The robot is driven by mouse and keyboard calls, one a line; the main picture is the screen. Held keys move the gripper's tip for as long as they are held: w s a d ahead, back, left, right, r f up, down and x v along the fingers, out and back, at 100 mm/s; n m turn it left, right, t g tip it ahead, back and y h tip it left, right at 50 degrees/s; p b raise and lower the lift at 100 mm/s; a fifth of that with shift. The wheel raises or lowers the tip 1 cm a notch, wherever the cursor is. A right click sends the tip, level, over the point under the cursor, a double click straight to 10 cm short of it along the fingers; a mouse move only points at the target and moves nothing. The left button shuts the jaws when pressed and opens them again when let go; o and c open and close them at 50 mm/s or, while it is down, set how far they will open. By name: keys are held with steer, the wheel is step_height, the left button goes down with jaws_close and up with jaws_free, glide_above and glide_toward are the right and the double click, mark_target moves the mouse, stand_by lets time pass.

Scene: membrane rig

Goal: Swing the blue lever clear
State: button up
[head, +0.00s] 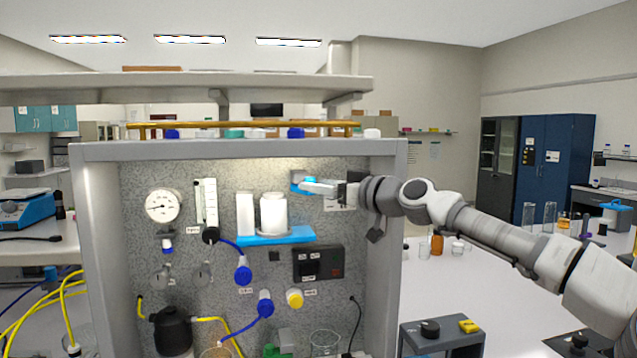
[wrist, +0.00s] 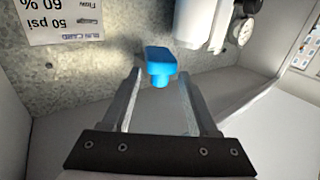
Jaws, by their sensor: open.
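The blue lever (head: 297,178) is on the speckled grey back panel, to the upper right of the white filter housing (head: 273,215). In the wrist view the blue lever (wrist: 160,63) stands out from the panel, its near end at the opening between my fingertips. My gripper (head: 308,187) reaches in from the right, and in the head view its fingers partly cover the lever. In the wrist view my gripper (wrist: 160,88) is open, with one finger on each side of the line to the lever. I cannot tell whether a finger touches it.
A white label card (wrist: 65,18) is on the panel beside the lever. The filter housing sits on a blue bracket (head: 262,238). The rig's right side wall (head: 385,260) and top edge (head: 240,149) frame the space. A gauge (head: 162,206) is at the left.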

steer(key=shift+w+a, duration=0.2)
steer(key=shift+c, duration=0.3)
jaws_close()
steer(key=shift+w+d+r+n+g+y+p, duration=0.1)
steer(key=shift+w+d+n+g+y+p, duration=0.1)
steer(key=shift+n+g+y+p, duration=0.35)
steer(key=shift+w+d+f+n+g+y+p, duration=0.1)
steer(key=shift+w+d+n+g+y+p, duration=0.1)
steer(key=shift+n+g+y+p, duration=0.4)
steer(key=shift+w+d+r+n+g+y+p, duration=0.2)
steer(key=shift+n+g+p, duration=0.25)
steer(key=shift+g, duration=0.3)
steer(key=shift+f, duration=0.15)
steer(key=shift+o, duration=0.3)
jaws_free()
steer(key=shift+f, duration=0.1)
